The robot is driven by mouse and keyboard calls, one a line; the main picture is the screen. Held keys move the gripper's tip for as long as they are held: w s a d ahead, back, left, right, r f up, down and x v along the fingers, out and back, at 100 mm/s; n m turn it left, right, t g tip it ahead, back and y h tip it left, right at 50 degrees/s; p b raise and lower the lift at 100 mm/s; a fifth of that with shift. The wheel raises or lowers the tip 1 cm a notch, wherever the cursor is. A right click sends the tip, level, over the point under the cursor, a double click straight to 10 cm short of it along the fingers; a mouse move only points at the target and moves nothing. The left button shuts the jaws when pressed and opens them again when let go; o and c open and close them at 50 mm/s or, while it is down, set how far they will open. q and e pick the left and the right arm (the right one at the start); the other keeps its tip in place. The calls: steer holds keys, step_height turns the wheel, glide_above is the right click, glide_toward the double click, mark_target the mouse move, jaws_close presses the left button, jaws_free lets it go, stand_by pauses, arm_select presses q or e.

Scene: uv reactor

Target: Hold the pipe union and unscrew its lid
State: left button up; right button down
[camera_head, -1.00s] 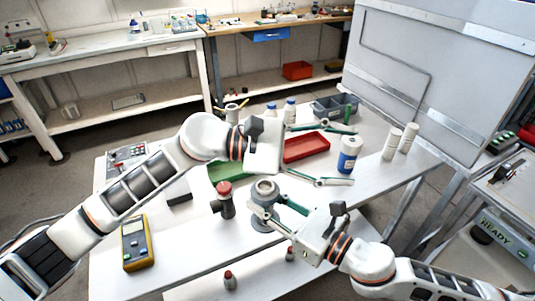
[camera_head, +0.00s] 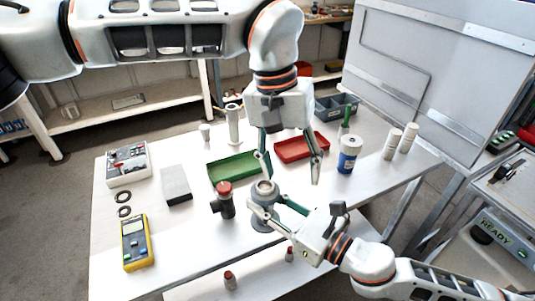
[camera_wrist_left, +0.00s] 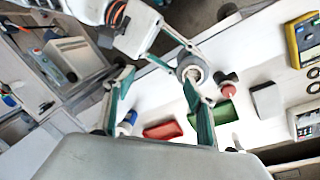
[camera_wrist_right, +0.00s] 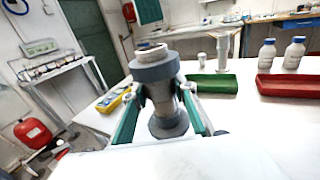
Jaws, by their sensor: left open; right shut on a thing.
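The grey pipe union (camera_head: 263,212) stands upright on the white table, with its wide lid (camera_head: 265,188) on top. My right gripper (camera_head: 268,205) is shut on its body below the lid; the right wrist view shows a finger on each side of the narrower body (camera_wrist_right: 166,100) and the lid (camera_wrist_right: 155,68) above them. My left gripper (camera_head: 290,178) is open and empty, pointing down, above and slightly right of the lid in the head view. In the left wrist view the lid (camera_wrist_left: 189,68) lies near one fingertip, not centred between the fingers; contact cannot be told.
A dark fitting with a red cap (camera_head: 224,203) stands just left of the union. Green (camera_head: 228,180) and red (camera_head: 297,149) trays lie behind. A blue-and-white bottle (camera_head: 348,155) is at right, a yellow meter (camera_head: 135,245) at front left.

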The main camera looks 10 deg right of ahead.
mark_target(267, 185)
arm_select(q)
steer(key=shift+t+y, duration=0.4)
steer(key=shift+y, duration=0.4)
steer(key=a, duration=0.1)
steer(key=w+a+r, duration=0.1)
steer(key=a, duration=0.1)
steer(key=shift+w+a+r, duration=0.35)
steer(key=shift+r, duration=0.05)
steer(key=shift+a, duration=0.2)
steer(key=shift+w+f, duration=0.1)
steer(key=shift+f, duration=3.8)
